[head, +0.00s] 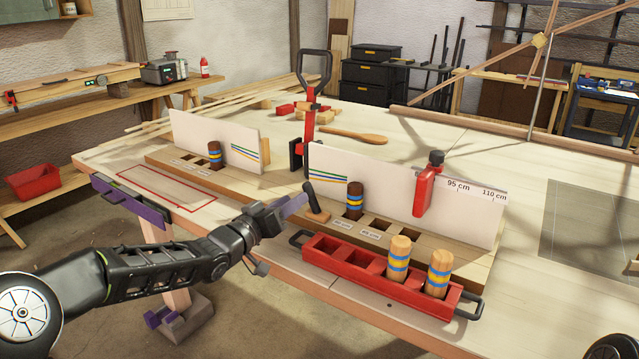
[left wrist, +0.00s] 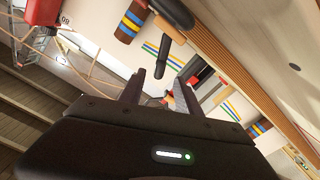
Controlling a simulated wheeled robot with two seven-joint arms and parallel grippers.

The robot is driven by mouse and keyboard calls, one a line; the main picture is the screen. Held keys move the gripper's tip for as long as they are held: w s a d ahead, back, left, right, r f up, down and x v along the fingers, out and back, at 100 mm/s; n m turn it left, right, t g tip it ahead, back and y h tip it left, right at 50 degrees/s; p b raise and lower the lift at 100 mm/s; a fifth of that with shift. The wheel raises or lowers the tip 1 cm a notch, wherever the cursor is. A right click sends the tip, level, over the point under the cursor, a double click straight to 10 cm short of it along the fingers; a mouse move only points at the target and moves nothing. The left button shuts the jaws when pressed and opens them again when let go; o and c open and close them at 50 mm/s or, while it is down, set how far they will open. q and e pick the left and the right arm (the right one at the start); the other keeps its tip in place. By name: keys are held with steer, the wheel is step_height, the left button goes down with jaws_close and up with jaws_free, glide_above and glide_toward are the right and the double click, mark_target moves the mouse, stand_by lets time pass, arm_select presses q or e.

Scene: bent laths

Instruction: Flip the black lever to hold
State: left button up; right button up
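A short black lever (head: 310,194) rises from a small wooden block (head: 318,216) at the front of the wooden rack on the bench, tilted to the left. No "hold" mark is readable. My left gripper (head: 297,205) is just left of the lever, with its fingers pointing toward it. In the left wrist view, a black bar that looks like this lever (left wrist: 173,34) is beyond the fingertips. The left fingers (left wrist: 160,90) are apart, with nothing seen between them. Whether a finger touches the lever is unclear. My right gripper is out of view.
A red tray (head: 350,262) with two striped wooden pegs stands in front of the rack. Dark striped pegs (head: 355,200) stand in the rack before a white board (head: 380,195). A red post with a black loop handle (head: 315,68) rises behind.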

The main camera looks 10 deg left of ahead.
mark_target(309, 190)
arm_select(q)
steer(key=shift+x, duration=3.75)
steer(key=shift+c, duration=0.4)
jaws_close()
